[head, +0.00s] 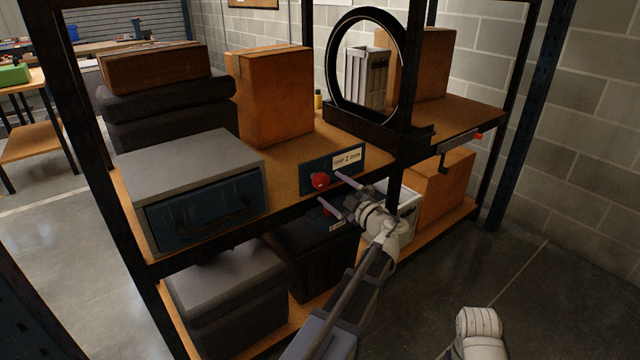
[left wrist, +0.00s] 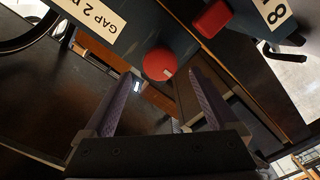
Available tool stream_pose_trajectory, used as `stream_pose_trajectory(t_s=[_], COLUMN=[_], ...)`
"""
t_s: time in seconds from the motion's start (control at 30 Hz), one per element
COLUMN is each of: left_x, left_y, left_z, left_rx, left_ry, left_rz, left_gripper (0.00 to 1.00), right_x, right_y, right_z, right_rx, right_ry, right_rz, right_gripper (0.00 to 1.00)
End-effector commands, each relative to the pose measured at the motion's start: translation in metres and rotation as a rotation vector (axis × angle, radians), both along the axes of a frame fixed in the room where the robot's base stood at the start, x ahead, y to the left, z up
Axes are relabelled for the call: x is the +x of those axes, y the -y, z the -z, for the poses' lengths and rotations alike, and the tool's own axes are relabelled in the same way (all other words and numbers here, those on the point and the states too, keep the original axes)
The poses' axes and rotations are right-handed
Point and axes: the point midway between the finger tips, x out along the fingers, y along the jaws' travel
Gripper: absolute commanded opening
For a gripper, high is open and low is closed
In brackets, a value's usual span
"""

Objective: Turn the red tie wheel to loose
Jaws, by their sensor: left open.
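A round red wheel (head: 320,181) is on the front of a dark blue panel (head: 345,176) with a white "GAP 2" label, on the shelf's front edge. The wheel also shows in the left wrist view (left wrist: 160,64). A second red part (head: 327,211) sits lower, on another blue plate; it looks blocky in the left wrist view (left wrist: 212,18). My left gripper (head: 330,188) is open and empty, its fingertips close to the red wheel. In the left wrist view the wheel appears between and just beyond the fingers; contact cannot be told. My right gripper is out of view.
A grey case with a blue front (head: 205,190) stands left of the panel. A wheel in a black stand (head: 335,65) and cardboard boxes (head: 270,95) share the shelf. Dark rack posts (head: 400,120) stand close to my left arm. The floor at right is clear.

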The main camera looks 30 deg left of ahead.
Motion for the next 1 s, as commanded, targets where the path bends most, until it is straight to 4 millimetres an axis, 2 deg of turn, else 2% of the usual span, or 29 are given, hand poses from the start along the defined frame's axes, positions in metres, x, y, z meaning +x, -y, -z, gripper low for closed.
stream_pose_trajectory(t_s=[0.2,0.4,0.8,1.0], left_x=[0.015,0.022,0.024,0.024], left_y=[-0.033,-0.053,-0.059,-0.059], left_z=[0.0,0.0,0.0,0.0], left_rx=[0.0,-0.001,-0.001,-0.001], left_ry=[-0.001,-0.001,-0.001,-0.001], left_rz=[-0.002,-0.001,0.0,0.0], left_gripper=[0.93,0.93,0.93,0.71], right_x=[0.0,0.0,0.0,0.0], right_y=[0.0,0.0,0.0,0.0], right_z=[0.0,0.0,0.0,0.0], right_rx=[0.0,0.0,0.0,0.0], right_ry=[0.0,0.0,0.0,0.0], right_rz=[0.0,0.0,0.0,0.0], right_gripper=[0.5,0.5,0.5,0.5])
